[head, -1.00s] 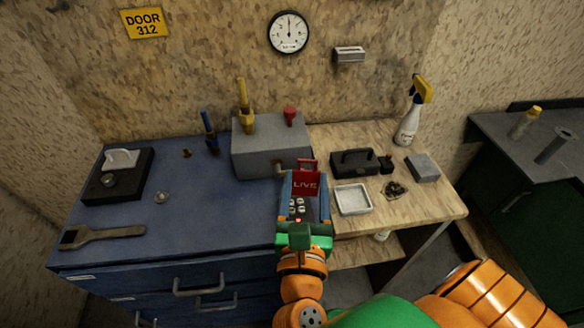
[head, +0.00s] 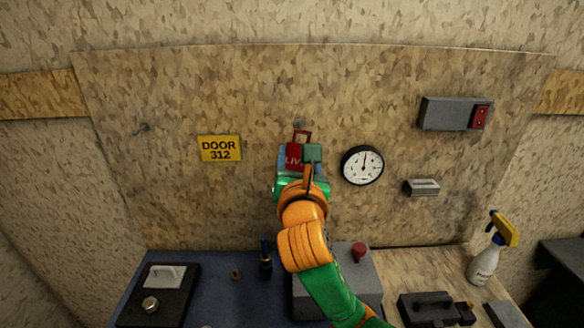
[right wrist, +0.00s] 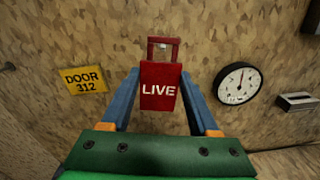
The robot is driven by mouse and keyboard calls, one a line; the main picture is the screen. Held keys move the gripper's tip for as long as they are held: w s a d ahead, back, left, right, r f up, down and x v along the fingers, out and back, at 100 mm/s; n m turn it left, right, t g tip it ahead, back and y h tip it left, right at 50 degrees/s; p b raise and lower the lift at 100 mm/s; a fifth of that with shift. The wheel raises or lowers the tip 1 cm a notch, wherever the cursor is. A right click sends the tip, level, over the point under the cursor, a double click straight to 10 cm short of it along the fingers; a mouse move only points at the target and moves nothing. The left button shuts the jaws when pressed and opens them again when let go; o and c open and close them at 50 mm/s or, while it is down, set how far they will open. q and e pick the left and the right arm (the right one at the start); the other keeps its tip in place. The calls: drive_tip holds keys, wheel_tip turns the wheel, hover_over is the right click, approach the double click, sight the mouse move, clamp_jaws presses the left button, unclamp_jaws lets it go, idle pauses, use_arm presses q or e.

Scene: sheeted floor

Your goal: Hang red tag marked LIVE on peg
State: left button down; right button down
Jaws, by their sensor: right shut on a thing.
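The red tag marked LIVE (head: 295,157) is held upright in front of the wall board, between the two blue fingers of my right gripper (head: 302,166). In the right wrist view the tag (right wrist: 158,92) faces me, with its open loop (right wrist: 163,42) at the top. A small grey peg (head: 298,124) sticks out of the board just above the loop in the head view. In the wrist view a pale bit shows through the loop; I cannot tell whether the peg passes through it. Another grey peg (head: 141,128) is at the far left. My left gripper is out of view.
A yellow DOOR 312 sign (head: 220,148) is left of the tag, and a round gauge (head: 362,165) is right of it. A grey switch box (head: 448,113) is farther right. Below are a grey box (head: 368,284) with a red knob and a spray bottle (head: 488,255).

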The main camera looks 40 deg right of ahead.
drive_tip(key=shift+w+d, duration=0.15)
drive_tip(key=shift+d, duration=0.2)
drive_tip(key=x, duration=0.3)
drive_tip(key=shift+w+f, duration=0.3)
drive_tip(key=shift+f+x, duration=0.2)
drive_tip(key=shift+x, duration=0.55)
drive_tip(key=shift+f+x, duration=0.15)
drive_tip(key=shift+x, duration=0.6)
drive_tip(key=shift+f+x, duration=0.2)
drive_tip(key=shift+x, duration=0.55)
drive_tip(key=shift+c, duration=0.3)
unclamp_jaws()
